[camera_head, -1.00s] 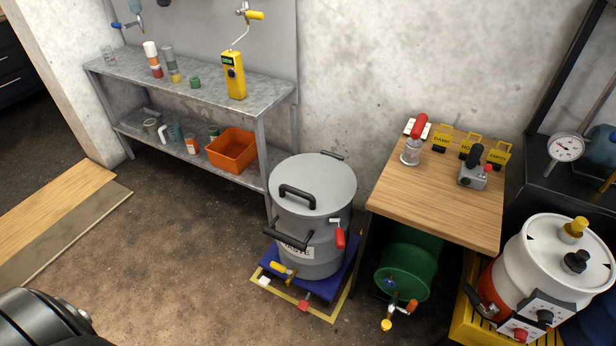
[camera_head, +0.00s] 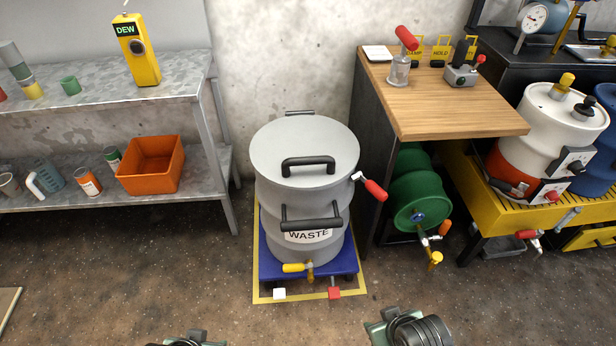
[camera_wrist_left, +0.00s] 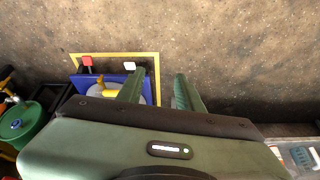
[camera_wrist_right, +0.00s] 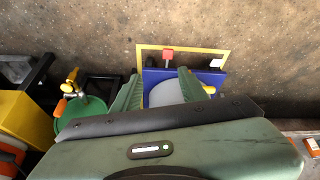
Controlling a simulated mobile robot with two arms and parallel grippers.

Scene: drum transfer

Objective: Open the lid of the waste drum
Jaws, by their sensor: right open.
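The grey waste drum (camera_head: 305,222) stands upright, with its round lid (camera_head: 275,150) down on top. The lid has a black handle (camera_head: 308,165). A second black handle (camera_head: 311,219) is on the drum's front above the WASTE label. A red-handled lever (camera_head: 372,188) sticks out at the right of the rim. My left gripper (camera_wrist_left: 160,82) is open and empty, its fingers apart in the left wrist view. My right gripper (camera_wrist_right: 160,82) is open and empty in the right wrist view. Both arms show at the head view's bottom edge, apart from the drum; their fingertips are not clear there.
The drum sits on a blue base (camera_head: 345,262) inside a yellow floor outline. A metal shelf (camera_head: 205,120) stands left. A wooden-topped bench (camera_head: 440,105) and green drum (camera_head: 410,210) stand close right. The floor in front is mostly clear.

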